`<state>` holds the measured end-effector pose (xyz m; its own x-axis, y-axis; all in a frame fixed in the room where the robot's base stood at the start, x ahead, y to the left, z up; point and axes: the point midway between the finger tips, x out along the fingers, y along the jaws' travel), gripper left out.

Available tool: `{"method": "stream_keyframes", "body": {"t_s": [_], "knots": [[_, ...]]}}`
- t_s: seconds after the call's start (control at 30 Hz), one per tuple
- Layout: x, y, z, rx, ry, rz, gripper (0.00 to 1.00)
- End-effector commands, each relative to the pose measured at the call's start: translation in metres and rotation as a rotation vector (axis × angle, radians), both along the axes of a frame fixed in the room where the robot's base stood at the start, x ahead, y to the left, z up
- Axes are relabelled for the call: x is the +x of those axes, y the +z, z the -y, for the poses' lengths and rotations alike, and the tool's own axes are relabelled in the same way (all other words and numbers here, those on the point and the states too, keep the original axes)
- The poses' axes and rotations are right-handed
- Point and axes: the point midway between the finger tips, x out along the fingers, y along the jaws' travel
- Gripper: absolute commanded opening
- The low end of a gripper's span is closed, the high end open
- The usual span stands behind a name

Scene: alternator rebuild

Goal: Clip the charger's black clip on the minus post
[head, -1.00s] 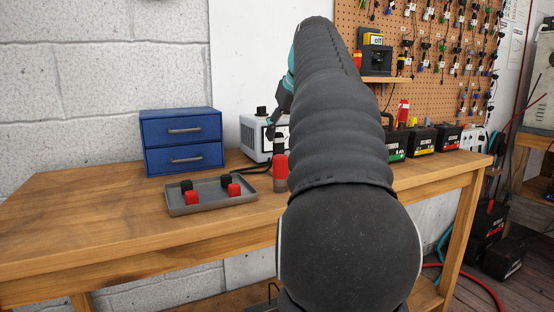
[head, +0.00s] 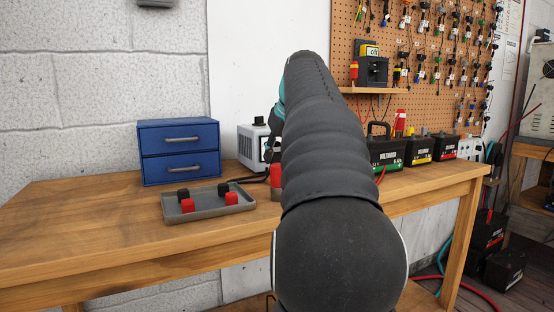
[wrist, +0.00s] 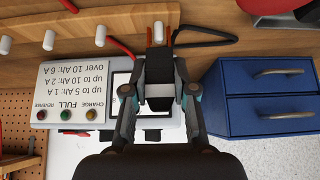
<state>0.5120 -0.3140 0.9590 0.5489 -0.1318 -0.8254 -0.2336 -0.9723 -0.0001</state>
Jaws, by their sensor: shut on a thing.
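In the wrist view my gripper (wrist: 158,92) is shut on a dark clip (wrist: 158,62) with orange-copper jaws pointing away from me. A black cable loops beside those jaws. The white charger (wrist: 75,85), with its printed amp table upside down and several coloured lamps, lies behind the gripper. In the head view the charger (head: 250,147) stands at the back of the bench, partly behind my arm. My gripper is mostly hidden there by my arm. I cannot make out the minus post in either view.
A blue drawer box (head: 178,151) stands left of the charger, behind a grey tray (head: 208,214) with black and red caps. Batteries (head: 418,147) line the bench's right side. White pegs (wrist: 49,40) on a wooden rail show in the wrist view. The bench's left side is clear.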

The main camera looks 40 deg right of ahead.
Motion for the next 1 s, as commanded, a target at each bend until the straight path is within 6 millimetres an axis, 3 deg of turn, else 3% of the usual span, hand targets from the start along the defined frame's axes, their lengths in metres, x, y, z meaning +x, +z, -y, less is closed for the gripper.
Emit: {"method": "stream_keyframes", "body": {"t_s": [0.23, 0.6, 1.0], "knots": [[0.000, 0.006, 0.000, 0.000, 0.000, 0.000, 0.10], [0.000, 0.041, 0.000, 0.000, 0.000, 0.000, 0.10], [0.000, 0.040, 0.000, 0.000, 0.000, 0.000, 0.10]]}}
